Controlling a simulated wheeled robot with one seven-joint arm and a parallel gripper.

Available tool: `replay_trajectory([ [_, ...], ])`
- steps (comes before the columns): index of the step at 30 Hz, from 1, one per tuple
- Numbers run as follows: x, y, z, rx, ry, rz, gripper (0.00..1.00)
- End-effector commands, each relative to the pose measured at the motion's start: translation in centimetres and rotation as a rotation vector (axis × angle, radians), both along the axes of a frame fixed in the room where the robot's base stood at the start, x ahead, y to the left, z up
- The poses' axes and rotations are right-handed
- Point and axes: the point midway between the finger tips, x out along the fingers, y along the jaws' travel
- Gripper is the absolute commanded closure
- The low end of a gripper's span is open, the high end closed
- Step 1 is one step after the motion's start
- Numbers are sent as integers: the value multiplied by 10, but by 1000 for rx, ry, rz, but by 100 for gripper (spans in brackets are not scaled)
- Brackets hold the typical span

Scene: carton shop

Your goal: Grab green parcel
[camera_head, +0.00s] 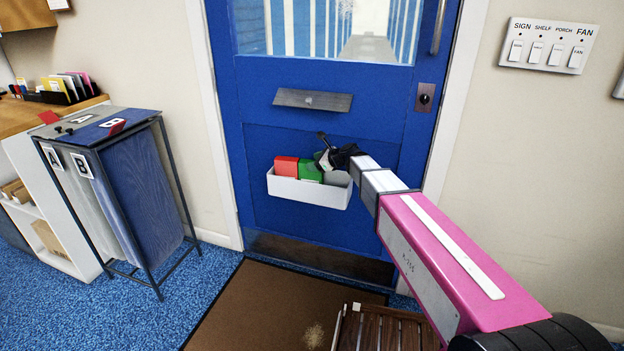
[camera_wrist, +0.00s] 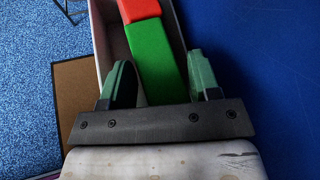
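The green parcel (camera_head: 310,171) stands upright in a white bin (camera_head: 300,191) on the blue door, just right of a red parcel (camera_head: 286,166). My gripper (camera_head: 324,153) is at the right part of the bin, beside and above the green parcel. In the wrist view the green parcel (camera_wrist: 157,58) shows between the two fingers of my gripper (camera_wrist: 160,62). The fingers are apart, with gaps showing on both sides of the parcel. The parcel's near end is hidden behind the gripper's bar. The red parcel (camera_wrist: 139,9) lies past it.
The door (camera_head: 255,110) has a letter slot (camera_head: 313,100) above the bin. A two-bag sorting stand (camera_head: 122,180) marked A and B is at the left. A brown mat (camera_head: 250,310) and a slatted wooden piece (camera_head: 385,330) are on the floor below.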

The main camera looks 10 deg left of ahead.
Motion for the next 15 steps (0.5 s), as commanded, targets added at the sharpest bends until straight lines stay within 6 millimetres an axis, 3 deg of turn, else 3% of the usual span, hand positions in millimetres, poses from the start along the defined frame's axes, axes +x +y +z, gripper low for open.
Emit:
replay_trajectory([
  [1, -1, 0, -2, -3, 1, 1, 77],
  [3, -1, 0, -2, -4, 2, 2, 92],
  [15, -1, 0, -4, -7, 6, 4, 94],
])
